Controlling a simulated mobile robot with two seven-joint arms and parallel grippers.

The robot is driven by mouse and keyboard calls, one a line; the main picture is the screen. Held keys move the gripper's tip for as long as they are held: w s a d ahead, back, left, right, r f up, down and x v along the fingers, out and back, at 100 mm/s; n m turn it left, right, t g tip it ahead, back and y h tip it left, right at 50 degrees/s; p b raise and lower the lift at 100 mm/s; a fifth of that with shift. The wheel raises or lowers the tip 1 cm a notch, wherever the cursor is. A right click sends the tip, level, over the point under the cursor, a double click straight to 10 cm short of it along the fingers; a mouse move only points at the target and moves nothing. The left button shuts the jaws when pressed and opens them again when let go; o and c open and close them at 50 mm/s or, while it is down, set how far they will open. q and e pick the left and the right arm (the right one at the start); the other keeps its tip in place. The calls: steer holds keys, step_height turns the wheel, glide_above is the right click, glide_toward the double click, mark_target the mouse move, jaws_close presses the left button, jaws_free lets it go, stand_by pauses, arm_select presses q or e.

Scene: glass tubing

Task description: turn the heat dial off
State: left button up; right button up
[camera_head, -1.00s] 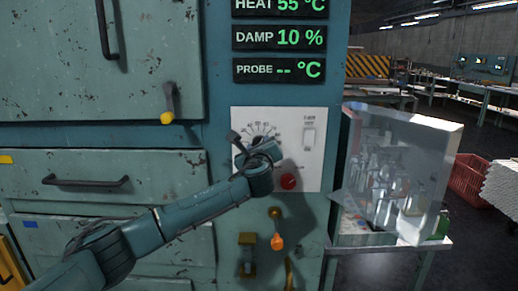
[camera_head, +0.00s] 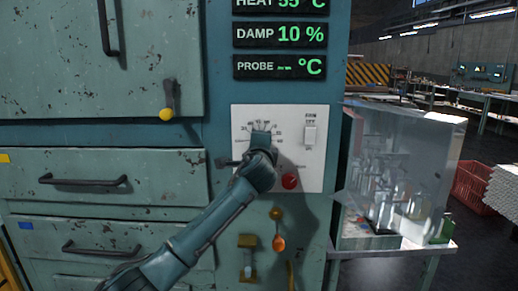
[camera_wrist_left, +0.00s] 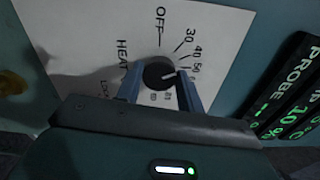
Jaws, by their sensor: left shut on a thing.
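The heat dial (camera_wrist_left: 156,71) is a small dark round knob with a white mark, on a white panel (camera_wrist_left: 85,35). The wrist view shows OFF, 30, 40 and 50 printed around it, with the mark pointing right, close to the 50 side. My left gripper (camera_wrist_left: 160,77) has one finger on each side of the knob and is shut on it. In the head view my left gripper (camera_head: 261,148) covers the dial, and only part of the printed scale (camera_head: 262,122) shows above it. My right gripper is not in view.
The panel also carries a white switch (camera_head: 309,135) and a red button (camera_head: 289,181). A yellow-tipped lever (camera_head: 167,105) and an orange-tipped lever (camera_head: 278,240) stick out nearby. A clear box with glassware (camera_head: 400,175) stands on a side table at right. Displays (camera_head: 281,36) hang above.

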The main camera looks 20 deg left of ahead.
arm_select(q)
steer(key=shift+d+f+n+b, duration=0.1)
steer(key=shift+n+b, duration=1.9)
steer(key=shift+n, duration=4.8)
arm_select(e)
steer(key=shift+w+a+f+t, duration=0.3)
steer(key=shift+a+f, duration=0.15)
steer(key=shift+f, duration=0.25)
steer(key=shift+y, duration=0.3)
arm_select(q)
steer(key=o, duration=1)
